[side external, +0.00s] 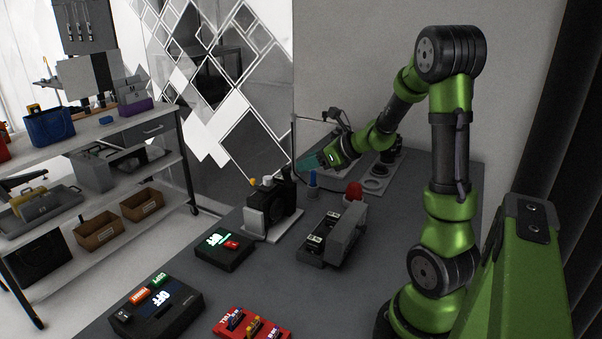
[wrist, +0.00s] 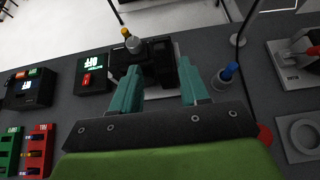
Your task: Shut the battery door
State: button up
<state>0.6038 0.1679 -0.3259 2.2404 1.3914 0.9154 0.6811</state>
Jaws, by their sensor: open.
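In the side view a grey box (side external: 318,246) stands on the table, with small lit cells in its top and a raised grey block (side external: 347,232) along its right side. I cannot tell surely whether this block is the battery door. A black camera-like device (side external: 284,201) with a pale panel on its left stands behind the box. My gripper (side external: 308,162) is above the table, behind and above both, apart from them. In the wrist view my gripper (wrist: 159,70) is open and empty, with the black device (wrist: 156,62) beyond and between its teal fingers. The grey box is not visible there.
A small black OFF display box (side external: 223,250), a larger display box (side external: 156,306) and a red tray (side external: 250,326) stand toward the front. A blue knob (side external: 312,180) and a red knob (side external: 353,191) stand near my gripper. A shelf cart (side external: 90,160) is at left.

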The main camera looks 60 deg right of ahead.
jog(key=v, duration=0.8)
jog(key=shift+s, duration=0.3)
jog(key=shift+r, duration=0.15)
notch_tip(320, 180, up, 8)
jog(key=n+g+y, duration=0.1)
jog(key=n+g, duration=0.2)
jog(key=g, duration=0.3)
send_over(289, 167)
jog(key=s+a, duration=0.2)
jog(key=s, duration=0.3)
jog(key=w+f+m, duration=0.1)
jog(key=f, duration=0.3)
jog(key=w+d+f+m, duration=0.1)
jog(key=w+f, duration=0.1)
jog(key=f, duration=0.3)
jog(key=w+d+f+m+g+h, duration=0.1)
jog(key=f, duration=0.4)
jog(key=shift+w+f, duration=0.2)
